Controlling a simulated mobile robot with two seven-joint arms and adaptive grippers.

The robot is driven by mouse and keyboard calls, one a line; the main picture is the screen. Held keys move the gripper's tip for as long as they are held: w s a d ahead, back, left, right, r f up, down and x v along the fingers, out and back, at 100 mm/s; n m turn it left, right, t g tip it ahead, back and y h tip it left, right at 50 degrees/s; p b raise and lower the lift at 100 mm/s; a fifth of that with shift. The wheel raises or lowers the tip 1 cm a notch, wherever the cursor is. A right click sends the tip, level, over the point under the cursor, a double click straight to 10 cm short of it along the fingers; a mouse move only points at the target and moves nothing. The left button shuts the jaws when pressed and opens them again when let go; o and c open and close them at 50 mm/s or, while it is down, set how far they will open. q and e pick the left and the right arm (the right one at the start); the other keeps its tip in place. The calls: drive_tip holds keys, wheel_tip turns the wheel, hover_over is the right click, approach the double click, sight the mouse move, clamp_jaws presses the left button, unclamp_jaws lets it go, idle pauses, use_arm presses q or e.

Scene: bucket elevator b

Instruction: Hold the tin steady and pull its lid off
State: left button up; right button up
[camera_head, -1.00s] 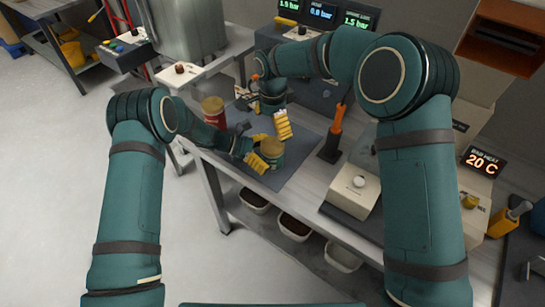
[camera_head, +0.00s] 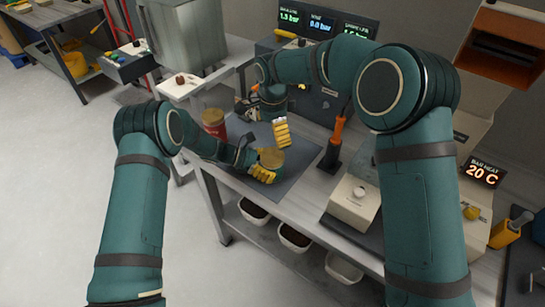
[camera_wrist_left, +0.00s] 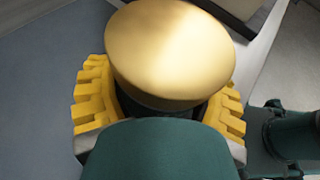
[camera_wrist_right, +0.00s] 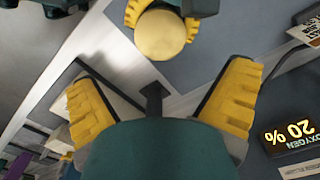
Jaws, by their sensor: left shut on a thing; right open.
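The tin (camera_head: 271,158) stands on the dark mat with its round gold lid on; its dark green body is mostly hidden. The lid (camera_wrist_left: 170,48) fills the top of the left wrist view, and it also shows in the right wrist view (camera_wrist_right: 160,35). My left gripper (camera_head: 264,168) is shut around the tin's body, a yellow finger on either side, below the lid. My right gripper (camera_head: 282,133) is open and empty, behind the tin and apart from it. In the right wrist view its fingers (camera_wrist_right: 160,85) are spread wide, with the tin beyond them.
An orange-handled tool in a dark stand (camera_head: 334,145) and a cream box with a knob (camera_head: 353,199) are to the right. Bins (camera_head: 295,236) sit on the lower shelf.

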sight(273, 155)
wheel_tip(273, 155, down, 9)
drive_tip(key=shift+f+m, duration=0.15)
drive_tip(key=shift+m, duration=0.95)
drive_tip(key=c, duration=1.3)
drive_tip(key=shift+o, duration=0.2)
drive_tip(key=shift+r, duration=0.2)
drive_tip(key=shift+r, duration=0.3)
drive_tip(key=shift+c, duration=0.2)
drive_tip(key=shift+r, duration=0.35)
clamp_jaws()
drive_tip(key=shift+r, duration=0.2)
